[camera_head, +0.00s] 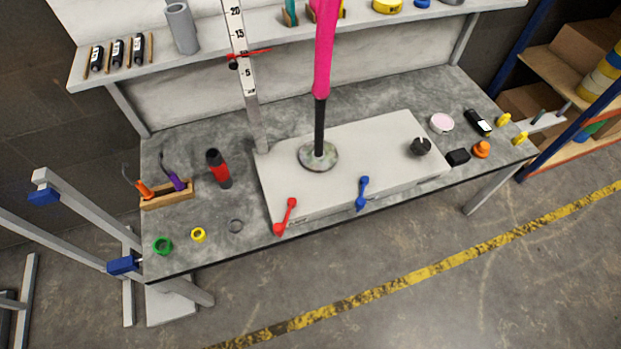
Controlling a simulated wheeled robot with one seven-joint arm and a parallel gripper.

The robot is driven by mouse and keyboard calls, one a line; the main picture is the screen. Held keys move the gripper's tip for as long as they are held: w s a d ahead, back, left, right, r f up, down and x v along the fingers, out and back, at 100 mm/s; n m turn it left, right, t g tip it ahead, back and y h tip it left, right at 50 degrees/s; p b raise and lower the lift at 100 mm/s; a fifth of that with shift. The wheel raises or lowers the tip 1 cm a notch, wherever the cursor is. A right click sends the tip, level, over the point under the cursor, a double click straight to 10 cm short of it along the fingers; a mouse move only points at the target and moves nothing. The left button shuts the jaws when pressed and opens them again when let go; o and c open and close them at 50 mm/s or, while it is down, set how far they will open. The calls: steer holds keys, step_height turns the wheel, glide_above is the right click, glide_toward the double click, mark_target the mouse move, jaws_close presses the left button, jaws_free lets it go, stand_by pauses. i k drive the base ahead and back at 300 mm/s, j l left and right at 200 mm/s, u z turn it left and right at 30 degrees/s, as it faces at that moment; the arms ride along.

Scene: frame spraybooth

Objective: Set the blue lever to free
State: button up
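The blue lever (362,193) is on the front edge of the pale base block (390,140), right of the block's middle. Its arm runs nearly straight up and down in the picture, with the lower end slightly to the left. A red lever (286,216) sits at the block's front left corner, tilted with its upper end to the right. No marking for "free" can be read at this size. My gripper is not in view, and nothing is seen touching either lever.
A pink tube (323,50) on a black post rises from a round plate on the block. A measuring post (246,70) stands behind. A black knob (421,146) is at the block's right. Small items lie on the bench at both sides. Floor in front is clear.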

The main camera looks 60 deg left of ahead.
mark_target(360, 203)
steer(key=u, duration=1.05)
